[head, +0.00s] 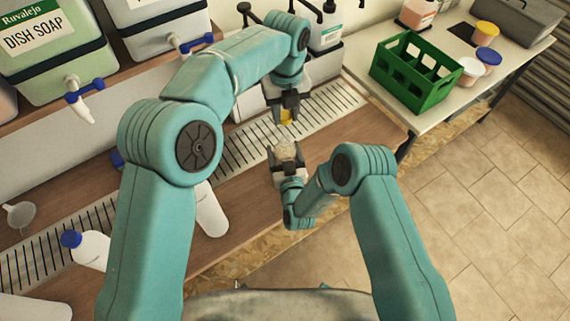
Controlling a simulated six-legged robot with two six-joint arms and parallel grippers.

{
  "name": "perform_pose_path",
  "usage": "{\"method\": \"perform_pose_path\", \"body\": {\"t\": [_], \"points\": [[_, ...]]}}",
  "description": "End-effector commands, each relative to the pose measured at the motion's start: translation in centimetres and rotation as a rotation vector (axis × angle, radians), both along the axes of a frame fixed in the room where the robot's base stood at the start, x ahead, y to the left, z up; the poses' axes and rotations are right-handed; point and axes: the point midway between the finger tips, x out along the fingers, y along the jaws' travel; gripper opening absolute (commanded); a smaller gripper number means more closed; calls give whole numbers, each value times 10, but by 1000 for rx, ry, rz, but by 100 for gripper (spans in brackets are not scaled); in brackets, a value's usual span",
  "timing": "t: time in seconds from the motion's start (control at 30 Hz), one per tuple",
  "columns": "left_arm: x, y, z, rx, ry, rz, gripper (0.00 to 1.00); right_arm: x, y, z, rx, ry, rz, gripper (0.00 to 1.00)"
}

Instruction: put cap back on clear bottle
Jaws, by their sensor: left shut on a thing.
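My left gripper (287,101) points down over the slatted drain strip, shut on a small yellow cap (286,116). The clear bottle (286,150) stands just below the cap in the picture, seen from above. A small gap shows between cap and bottle. My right gripper (288,163) has its dark fingers at either side of the bottle. Whether they press on it is too small to tell. The bottle's lower part is hidden by the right gripper.
Dish soap drums (50,45) with taps stand at the back left. A white bottle (211,210), a blue-capped bottle (88,250) and a funnel (20,215) are on the wooden counter. A green crate (415,75) and several tubs are on the right table.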

Motion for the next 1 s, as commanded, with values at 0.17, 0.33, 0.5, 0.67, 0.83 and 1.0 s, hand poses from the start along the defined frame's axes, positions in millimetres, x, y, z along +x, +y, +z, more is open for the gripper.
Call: {"method": "perform_pose_path", "body": {"t": [0.17, 0.33, 0.5, 0.67, 0.83, 1.0], "points": [[0, 0, -6, 1, 1, 0, 7, 0, 0, -1, -2, 3, 0, 19], [0, 0, -31, 3, 4, 0, 7, 0, 0, -2, -2, 4, 0, 19], [1, 1, -49, 3, 4, 0, 7, -1, 0, -2, -2, 5, 0, 19], [1, 0, -51, 2, 3, 0, 7, -1, 0, -2, -2, 6, -1, 19], [1, 0, -51, 2, 3, 0, 7, -1, 0, -3, -2, 7, -1, 19], [1, 0, -51, 2, 3, 0, 7, -1, -1, -3, -3, 8, -1, 19]]}}
